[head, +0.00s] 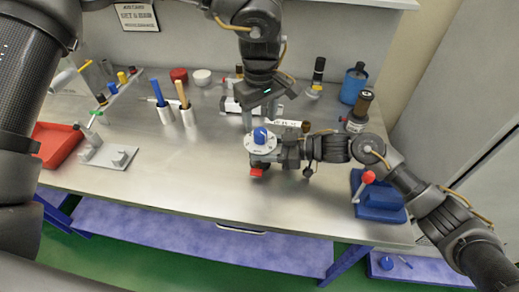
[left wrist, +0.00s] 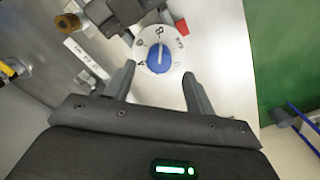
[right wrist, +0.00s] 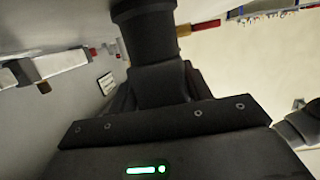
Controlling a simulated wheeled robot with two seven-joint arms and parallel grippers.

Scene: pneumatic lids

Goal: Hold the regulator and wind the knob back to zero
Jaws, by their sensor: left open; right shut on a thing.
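My left gripper (head: 262,115) is open above and behind the dial. In the left wrist view the blue knob (left wrist: 158,58) lies between and just beyond the spread fingers, apart from them. A dark cylindrical shape fills the middle of the right wrist view.
A red tray (head: 57,146) and a grey plate with fittings (head: 107,155) lie at the left. Two holders with blue and orange handles (head: 176,112) stand behind. A blue fixture with a red-knobbed lever (head: 378,197) is at the right. The front middle of the bench is clear.

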